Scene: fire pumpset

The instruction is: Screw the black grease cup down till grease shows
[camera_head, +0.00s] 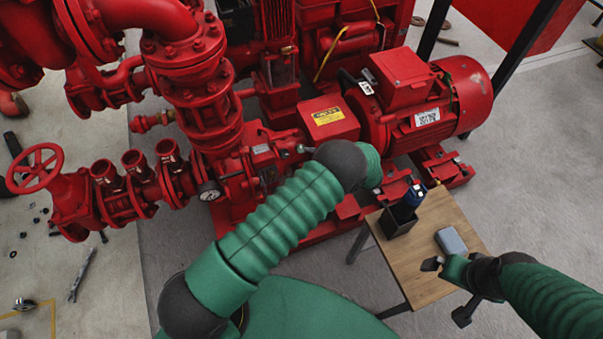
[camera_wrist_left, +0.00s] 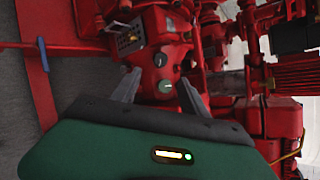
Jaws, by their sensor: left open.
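In the left wrist view my left gripper (camera_wrist_left: 159,77) is open, with its two grey fingers spread toward a red pump housing (camera_wrist_left: 150,75). Two small dark round caps sit on that housing between the fingers: an upper one (camera_wrist_left: 160,59) and a lower one (camera_wrist_left: 165,87). I cannot tell which is the black grease cup, and I see no grease. Neither cap is gripped. In the head view my left arm crosses the middle and largely hides its own gripper. My right gripper (camera_head: 446,291) is open and empty, its dark fingers apart at the small table's front right.
The wooden table (camera_head: 430,275) holds a black bin (camera_head: 398,220) with a blue item and a grey-blue box (camera_head: 451,242). A red motor (camera_head: 440,100) stands behind it. A red handwheel (camera_head: 35,168) and flanged pipes fill the left. Grey floor is clear at right.

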